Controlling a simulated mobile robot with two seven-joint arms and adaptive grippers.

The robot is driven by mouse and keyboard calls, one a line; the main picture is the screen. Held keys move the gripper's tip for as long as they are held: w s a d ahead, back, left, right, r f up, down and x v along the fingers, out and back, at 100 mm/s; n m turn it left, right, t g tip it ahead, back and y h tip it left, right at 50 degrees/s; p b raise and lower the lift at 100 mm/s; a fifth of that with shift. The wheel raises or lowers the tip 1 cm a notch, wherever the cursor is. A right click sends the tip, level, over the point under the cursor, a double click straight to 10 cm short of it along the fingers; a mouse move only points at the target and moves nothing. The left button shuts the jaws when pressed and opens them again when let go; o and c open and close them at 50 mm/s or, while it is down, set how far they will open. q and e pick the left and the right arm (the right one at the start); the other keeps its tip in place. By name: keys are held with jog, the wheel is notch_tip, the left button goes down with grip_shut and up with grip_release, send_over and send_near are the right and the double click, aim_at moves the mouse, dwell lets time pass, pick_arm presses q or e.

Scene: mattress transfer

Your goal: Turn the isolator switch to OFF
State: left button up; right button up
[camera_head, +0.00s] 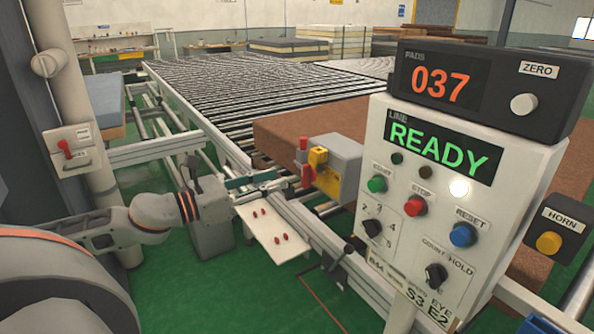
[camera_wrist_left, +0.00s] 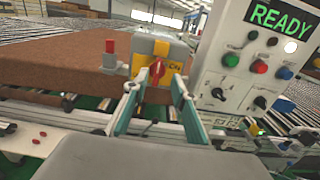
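A grey box (camera_head: 343,165) with a yellow plate (camera_head: 318,157) and a red rotary knob (camera_head: 307,175) stands at the conveyor's side; I take this for the isolator switch. In the left wrist view the red knob (camera_wrist_left: 157,72) on the yellow plate appears ahead, between the finger lines. Its handle looks tilted, and its ON and OFF marks cannot be read. My left gripper (camera_head: 280,181) has its teal fingers apart and empty, just left of the knob. In the wrist view the open fingers (camera_wrist_left: 157,92) frame the knob without visibly gripping it. My right gripper is not in view.
A control panel (camera_head: 458,190) reading READY, with buttons and selectors, stands right of the box. A brown mattress (camera_head: 290,125) lies behind on the roller conveyor (camera_head: 235,88). A pale plate with red pieces (camera_head: 262,232) is below my gripper. Another red-handled box (camera_head: 72,162) is at left.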

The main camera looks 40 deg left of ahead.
aim_at(302, 171)
pick_arm(q)
jog(key=shift+b+x, duration=0.9)
jog(key=shift+x, duration=1.05)
jog(key=shift+b+x, duration=0.5)
jog(key=shift+x, duration=0.6)
jog(key=shift+w+d, duration=0.1)
jog(key=shift+w, duration=0.5)
jog(key=shift+f, duration=0.1)
grip_shut()
